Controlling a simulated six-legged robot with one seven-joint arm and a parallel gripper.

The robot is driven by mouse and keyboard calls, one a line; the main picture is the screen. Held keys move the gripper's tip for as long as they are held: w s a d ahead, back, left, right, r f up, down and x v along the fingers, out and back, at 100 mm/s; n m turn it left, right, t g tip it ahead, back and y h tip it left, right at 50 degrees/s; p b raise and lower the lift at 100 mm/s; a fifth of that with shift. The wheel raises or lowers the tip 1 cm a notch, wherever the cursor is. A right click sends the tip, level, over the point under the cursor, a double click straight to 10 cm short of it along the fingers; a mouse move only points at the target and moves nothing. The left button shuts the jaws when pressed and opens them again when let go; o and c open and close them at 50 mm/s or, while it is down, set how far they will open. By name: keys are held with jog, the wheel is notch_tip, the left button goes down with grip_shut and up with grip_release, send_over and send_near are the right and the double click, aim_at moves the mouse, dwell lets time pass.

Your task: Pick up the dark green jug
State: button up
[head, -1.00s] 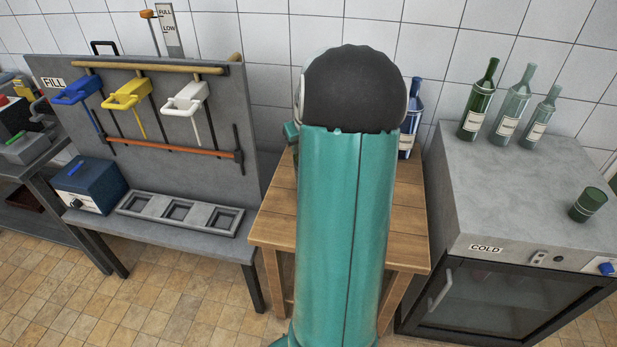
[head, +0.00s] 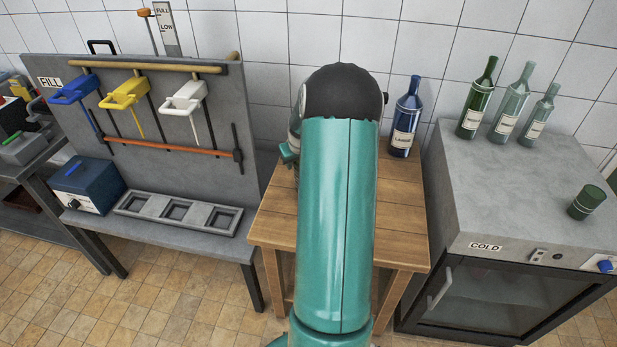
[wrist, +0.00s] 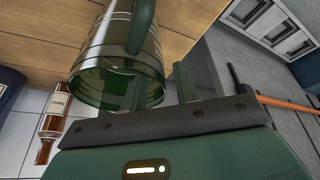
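The dark green jug (wrist: 118,62) is a see-through ringed vessel with a handle, on the wooden table in the wrist view. Its open rim faces the camera side and its handle (wrist: 141,26) points up in the picture. My gripper (wrist: 160,88) is open, with its two green fingers apart beside the jug's rim and nothing seen between them. The left finger overlaps the jug in the picture; I cannot tell whether it touches. In the head view my arm hides the jug and my gripper.
The wooden table (head: 400,215) holds a blue bottle (head: 406,118) at its back right. A brown bottle (wrist: 52,122) shows in the wrist view. The grey cold cabinet (head: 530,190) bears green bottles and a green cup (head: 587,202). The fill rack (head: 215,120) stands left.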

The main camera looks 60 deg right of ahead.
grip_shut()
dwell(1.3)
